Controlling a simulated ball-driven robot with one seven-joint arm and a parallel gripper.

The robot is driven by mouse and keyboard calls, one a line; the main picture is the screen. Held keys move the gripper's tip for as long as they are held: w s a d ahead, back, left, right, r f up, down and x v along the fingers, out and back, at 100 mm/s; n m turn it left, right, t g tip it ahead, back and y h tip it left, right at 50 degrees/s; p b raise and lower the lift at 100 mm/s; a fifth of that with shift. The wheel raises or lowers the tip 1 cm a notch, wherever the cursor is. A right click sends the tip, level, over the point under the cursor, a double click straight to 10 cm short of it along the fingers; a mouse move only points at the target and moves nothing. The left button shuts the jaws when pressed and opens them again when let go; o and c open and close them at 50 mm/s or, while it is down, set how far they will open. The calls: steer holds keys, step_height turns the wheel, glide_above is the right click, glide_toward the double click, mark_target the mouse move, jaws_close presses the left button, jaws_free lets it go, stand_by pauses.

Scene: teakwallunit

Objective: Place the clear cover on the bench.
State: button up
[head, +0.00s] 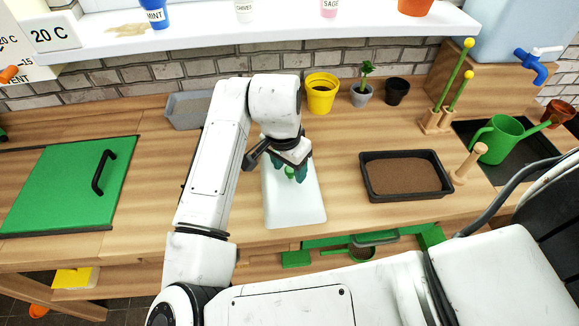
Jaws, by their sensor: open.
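The clear cover (295,209) is a pale, translucent rectangular lid lying on the wooden bench (345,222), near its front edge. A small green knob (290,172) shows on its top. My gripper (290,174) points down over the knob with its fingertips on either side of it. The jaws are open. Whether the fingers touch the knob cannot be told. My arm and gripper hide the far left part of the cover.
A black tray of soil (405,188) and a wooden tamper (468,165) stand to the right. A grey trough (186,110) and a yellow pot (321,93) are behind. A green hatch (65,190) lies left. A white shelf (270,40) hangs above. Bench between cover and tray is clear.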

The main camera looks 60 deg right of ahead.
mark_target(285, 182)
step_height(285, 182, up, 11)
steer(key=a, duration=0.1)
steer(key=shift+a+b, duration=0.35)
steer(key=shift+w+r, duration=0.1)
